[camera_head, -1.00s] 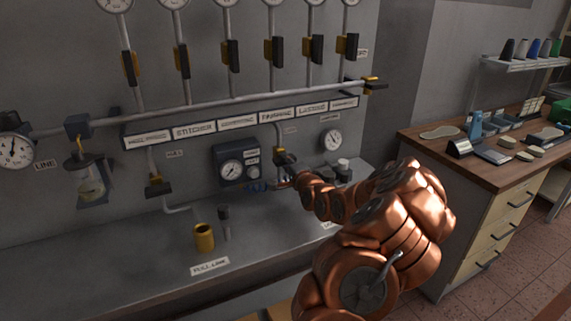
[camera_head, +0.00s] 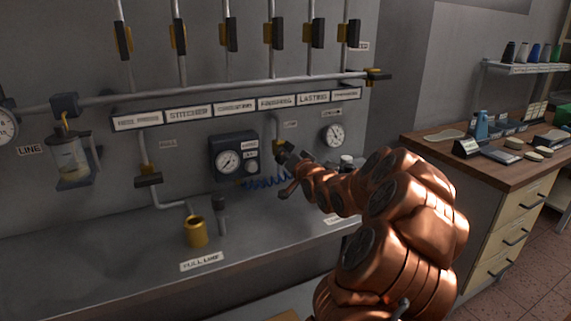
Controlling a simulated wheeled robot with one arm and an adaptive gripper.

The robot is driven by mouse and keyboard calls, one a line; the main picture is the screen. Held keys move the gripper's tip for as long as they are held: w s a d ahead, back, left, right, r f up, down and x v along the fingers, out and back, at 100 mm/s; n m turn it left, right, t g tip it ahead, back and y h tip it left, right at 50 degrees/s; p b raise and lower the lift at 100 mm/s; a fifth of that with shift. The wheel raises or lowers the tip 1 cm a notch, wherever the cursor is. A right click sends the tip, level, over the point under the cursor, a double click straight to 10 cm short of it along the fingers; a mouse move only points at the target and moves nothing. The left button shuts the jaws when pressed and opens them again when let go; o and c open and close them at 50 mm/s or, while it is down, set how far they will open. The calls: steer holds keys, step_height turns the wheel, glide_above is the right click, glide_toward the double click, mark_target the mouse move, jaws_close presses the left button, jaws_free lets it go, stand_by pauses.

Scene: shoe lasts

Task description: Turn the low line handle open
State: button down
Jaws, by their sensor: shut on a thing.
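The low line (camera_head: 275,128) is a short pipe coming down the wall below the main pipe, beside a small label. A yellow valve body (camera_head: 280,148) sits at its lower end, with a dark handle on it. My copper arm reaches in from the lower right. My gripper (camera_head: 288,160) is shut on the dark handle, just below the valve body. The gripper and wrist hide much of the handle, so its exact angle is hard to tell.
A full line with a dark handle (camera_head: 148,180) hangs at left. A gauge box (camera_head: 234,155) and a blue coiled hose (camera_head: 265,183) are just left of my gripper. A round gauge (camera_head: 332,134) is to its right.

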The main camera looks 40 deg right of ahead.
steer(key=n+b, duration=0.3)
steer(key=n, duration=0.1)
steer(key=shift+f, duration=0.2)
steer(key=shift+r+n+b, duration=0.15)
steer(key=shift+n+b, duration=0.6)
steer(key=shift+n, duration=0.95)
steer(key=c, duration=1.1)
jaws_free()
steer(key=shift+v, duration=6)
